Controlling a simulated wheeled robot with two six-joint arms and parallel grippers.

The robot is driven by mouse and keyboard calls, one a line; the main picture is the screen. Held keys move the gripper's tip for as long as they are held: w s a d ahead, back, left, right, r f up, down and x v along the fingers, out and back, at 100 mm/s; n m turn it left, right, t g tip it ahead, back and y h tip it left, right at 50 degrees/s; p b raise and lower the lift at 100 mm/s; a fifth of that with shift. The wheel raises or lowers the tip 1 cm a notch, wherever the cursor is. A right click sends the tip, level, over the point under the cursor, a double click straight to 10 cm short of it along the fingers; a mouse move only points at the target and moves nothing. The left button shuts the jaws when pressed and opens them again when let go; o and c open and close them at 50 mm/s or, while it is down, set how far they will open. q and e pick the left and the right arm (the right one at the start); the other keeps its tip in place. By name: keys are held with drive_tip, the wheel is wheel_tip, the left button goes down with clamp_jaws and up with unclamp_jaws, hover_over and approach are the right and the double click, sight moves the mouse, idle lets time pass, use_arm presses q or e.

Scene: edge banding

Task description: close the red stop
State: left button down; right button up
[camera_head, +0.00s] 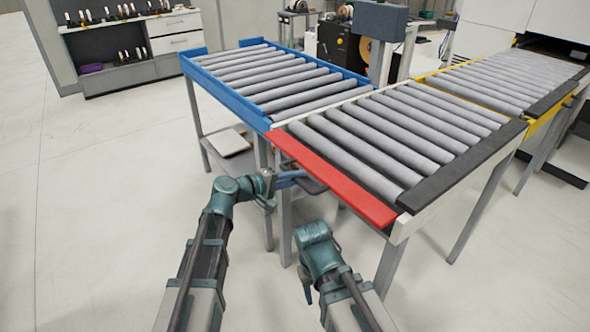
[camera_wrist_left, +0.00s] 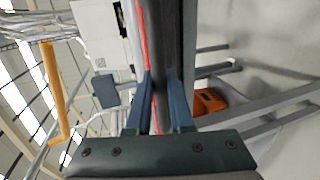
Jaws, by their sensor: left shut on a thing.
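The red stop (camera_head: 330,178) is a long flat red bar along the near end of the grey roller conveyor, lying roughly level with the roller tops. My left gripper (camera_head: 300,178) is at its near edge, toward its left half. In the left wrist view the two blue fingers of the left gripper (camera_wrist_left: 158,85) stand on either side of a dark bar with a red edge (camera_wrist_left: 144,40), shut on it. The part between the fingers is mostly in shadow. My right arm is bent low, before the conveyor; its fingers do not show clearly.
A blue-framed roller conveyor (camera_head: 235,90) joins on the left, and a yellow-edged one (camera_head: 470,85) lies beyond at the right. Steel legs stand below. The floor to the left is clear.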

use_arm(q)
drive_tip(key=w+d+r+g+y+p, duration=0.7)
drive_tip(key=d+r+y+p, duration=0.3)
drive_tip(key=p, duration=1.5)
drive_tip(key=shift+w+d+r+g, duration=0.35)
drive_tip(key=shift+r+g, duration=0.05)
drive_tip(key=shift+r, duration=0.05)
drive_tip(key=shift+w, duration=0.1)
drive_tip(key=c, duration=0.8)
unclamp_jaws()
drive_tip(key=shift+r, duration=0.15)
drive_tip(key=p+v, duration=0.6)
drive_tip(key=p, duration=0.1)
drive_tip(key=p+v, duration=0.6)
drive_tip(key=v, duration=0.1)
drive_tip(key=shift+d+r+p, duration=0.2)
drive_tip(key=shift+r+p, duration=0.15)
drive_tip(key=shift+p, duration=0.05)
